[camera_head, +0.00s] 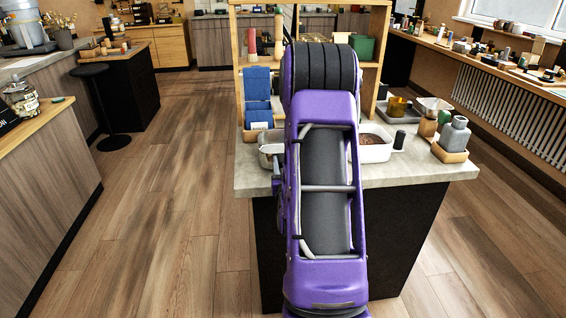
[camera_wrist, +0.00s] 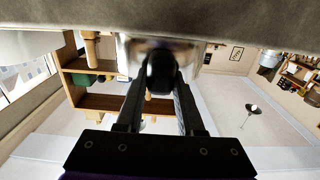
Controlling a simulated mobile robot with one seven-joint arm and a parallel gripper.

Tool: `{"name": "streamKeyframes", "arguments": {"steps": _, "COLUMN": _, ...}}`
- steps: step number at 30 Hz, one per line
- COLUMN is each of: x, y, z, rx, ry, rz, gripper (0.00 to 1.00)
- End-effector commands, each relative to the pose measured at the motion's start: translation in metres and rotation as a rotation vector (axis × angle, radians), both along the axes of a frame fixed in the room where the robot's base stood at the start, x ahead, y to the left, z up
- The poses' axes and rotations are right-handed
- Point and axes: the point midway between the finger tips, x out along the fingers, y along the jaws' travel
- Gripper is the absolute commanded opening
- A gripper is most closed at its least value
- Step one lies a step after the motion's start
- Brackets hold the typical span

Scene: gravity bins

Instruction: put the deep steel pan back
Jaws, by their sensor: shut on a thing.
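The deep steel pan (camera_wrist: 192,54) shows in the wrist view as a shiny metal body at the grey counter, with a black handle (camera_wrist: 160,72) toward me. My gripper (camera_wrist: 161,80) is shut on that handle, one finger on each side. In the head view a piece of shiny steel (camera_head: 268,154), likely the pan, shows at the counter's front, left of my purple arm. The arm hides the rest of it and my gripper there. I cannot tell whether the pan touches the counter.
The grey counter (camera_head: 430,172) carries a white tray (camera_head: 374,154) with brown contents, a black cylinder (camera_head: 399,140), a funnel (camera_head: 433,104) and a grey bottle (camera_head: 455,135) at right. Blue bins (camera_head: 257,82) and a wooden shelf (camera_head: 377,62) stand behind.

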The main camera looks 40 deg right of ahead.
Motion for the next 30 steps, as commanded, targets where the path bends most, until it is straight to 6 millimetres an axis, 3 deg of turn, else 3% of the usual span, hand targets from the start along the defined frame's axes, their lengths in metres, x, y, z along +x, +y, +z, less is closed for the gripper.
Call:
{"name": "streamKeyframes", "arguments": {"steps": 14, "x": 0.0002, "y": 0.0, "z": -0.0072, "rx": -0.001, "ry": -0.001, "rz": 0.0, "gripper": 0.0}}
{"name": "streamKeyframes", "arguments": {"steps": 15, "x": 0.0002, "y": -0.0001, "z": -0.0068, "rx": -0.001, "ry": -0.001, "rz": 0.0, "gripper": 0.44}}
{"name": "streamKeyframes", "arguments": {"steps": 19, "x": 0.0002, "y": -0.0001, "z": -0.0069, "rx": -0.001, "ry": -0.001, "rz": 0.0, "gripper": 0.67}}
{"name": "streamKeyframes", "arguments": {"steps": 20, "x": 0.0001, "y": -0.0001, "z": -0.0069, "rx": 0.0, "ry": 0.0, "rz": 0.0, "gripper": 0.72}}
{"name": "streamKeyframes", "arguments": {"steps": 30, "x": -0.0001, "y": 0.0, "z": -0.0074, "rx": 0.001, "ry": 0.001, "rz": 0.0, "gripper": 0.72}}
